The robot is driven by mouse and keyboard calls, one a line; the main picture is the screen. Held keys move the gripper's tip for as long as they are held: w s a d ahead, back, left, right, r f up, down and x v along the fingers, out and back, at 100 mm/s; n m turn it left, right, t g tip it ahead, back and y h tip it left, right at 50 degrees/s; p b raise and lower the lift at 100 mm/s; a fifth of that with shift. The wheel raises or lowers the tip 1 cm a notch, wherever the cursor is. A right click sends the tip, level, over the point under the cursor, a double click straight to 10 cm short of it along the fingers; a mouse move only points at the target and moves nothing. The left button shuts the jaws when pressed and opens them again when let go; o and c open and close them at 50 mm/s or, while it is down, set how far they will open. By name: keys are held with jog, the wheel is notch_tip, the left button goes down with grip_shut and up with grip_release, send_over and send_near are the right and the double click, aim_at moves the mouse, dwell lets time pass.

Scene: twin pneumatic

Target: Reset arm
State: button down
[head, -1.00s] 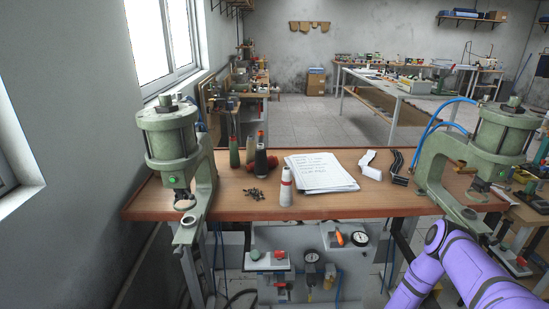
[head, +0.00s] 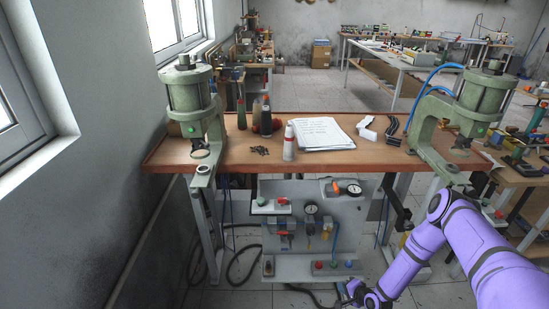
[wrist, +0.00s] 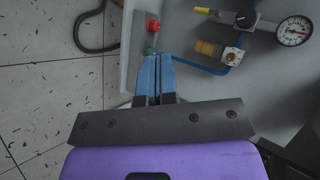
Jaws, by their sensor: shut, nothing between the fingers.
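My purple arm (head: 475,235) reaches in from the lower right in the head view and bends down to the floor side of the bench. My gripper is small and low in the head view (head: 347,296), in front of the lower control panel. In the wrist view its blue fingers (wrist: 157,62) lie together, shut and empty. Their tips appear close to a green button (wrist: 150,48) and a red knob (wrist: 153,26); I cannot tell whether they touch.
The control panel (head: 290,212) with gauges hangs under the wooden bench (head: 235,152). Green presses stand at its left (head: 192,110) and right (head: 465,115) ends. Black hose (head: 240,265) lies on the tiled floor.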

jog(key=w+d+r+n+g+h, duration=0.15)
jog(key=w+r, duration=0.25)
jog(key=r, duration=0.4)
jog(key=w+d+r+n, duration=0.25)
jog(key=w+r, duration=0.25)
jog(key=r, duration=0.3)
jog(key=w+d+r+n+h, duration=0.1)
jog(key=w+d+r, duration=0.25)
jog(key=r, duration=0.45)
notch_tip(320, 180, up, 29)
jog(key=s+n+h, duration=0.1)
jog(key=n+h, duration=0.2)
jog(key=s+a+r+n+g+h, duration=0.1)
jog(key=s+r, duration=0.8)
jog(key=r, duration=0.2)
jog(key=s+r+g+h, duration=0.1)
jog(key=s+r, duration=0.7)
jog(key=r, duration=0.3)
jog(key=s+a+r+n, duration=0.1)
jog(key=s+a+r, duration=0.1)
jog(key=s, duration=1)
jog(key=s+a+r+n+y, duration=0.1)
jog(key=s+r, duration=0.3)
jog(key=s, duration=0.8)
jog(key=shift+s+a, duration=0.35)
